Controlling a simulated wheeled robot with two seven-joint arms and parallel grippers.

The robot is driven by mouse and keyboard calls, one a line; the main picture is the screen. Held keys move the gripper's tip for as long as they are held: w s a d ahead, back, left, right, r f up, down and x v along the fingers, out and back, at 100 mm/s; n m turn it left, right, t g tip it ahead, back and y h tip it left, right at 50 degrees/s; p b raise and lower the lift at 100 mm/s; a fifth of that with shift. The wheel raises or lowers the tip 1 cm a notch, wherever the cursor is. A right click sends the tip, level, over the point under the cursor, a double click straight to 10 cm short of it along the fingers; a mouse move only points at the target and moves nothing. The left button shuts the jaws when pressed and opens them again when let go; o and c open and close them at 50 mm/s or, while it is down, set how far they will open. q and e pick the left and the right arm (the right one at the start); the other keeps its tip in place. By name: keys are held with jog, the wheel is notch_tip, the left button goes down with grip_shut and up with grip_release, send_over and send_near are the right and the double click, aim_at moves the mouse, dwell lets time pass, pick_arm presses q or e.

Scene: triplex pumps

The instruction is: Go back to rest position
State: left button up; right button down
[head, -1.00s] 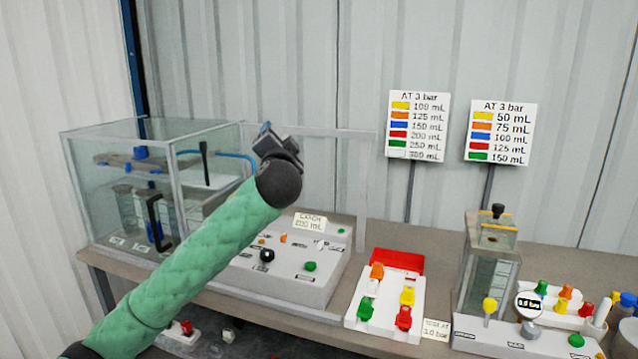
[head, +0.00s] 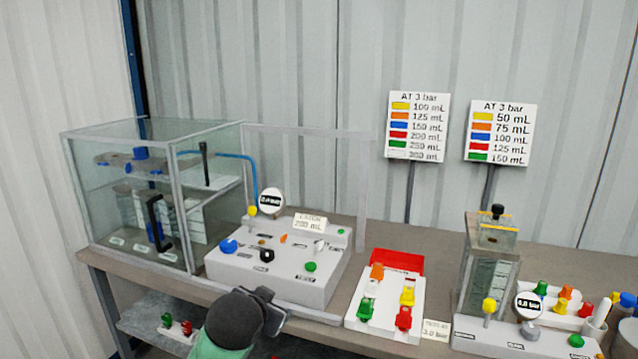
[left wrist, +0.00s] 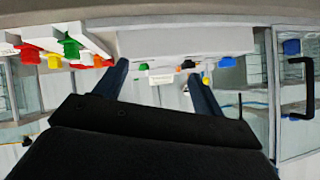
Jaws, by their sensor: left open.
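My left gripper (head: 272,308) is low in front of the bench in the head view, below the front edge of the grey control box (head: 262,268). In the left wrist view its two blue fingers (left wrist: 160,88) are spread apart with nothing between them. The control box also shows upside down in the left wrist view (left wrist: 180,42), beyond the fingertips. My right gripper is in neither view.
A glass cabinet (head: 180,215) with a black handle stands at the left. A white tray (head: 379,318) with coloured pieces, a clear tank unit (head: 490,265) and bottles stand to the right. Two charts (head: 416,127) stand behind. A shelf (head: 150,318) lies below the bench.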

pick_arm(q)
jog(key=s+a+f+n+g, duration=0.2)
jog(key=s+f+g, duration=0.6)
jog(key=s+f, duration=2.4)
jog(key=s+n, duration=0.1)
jog(key=s, duration=0.3)
jog(key=shift+a+f+g, duration=0.3)
jog(key=shift+a+f, duration=0.1)
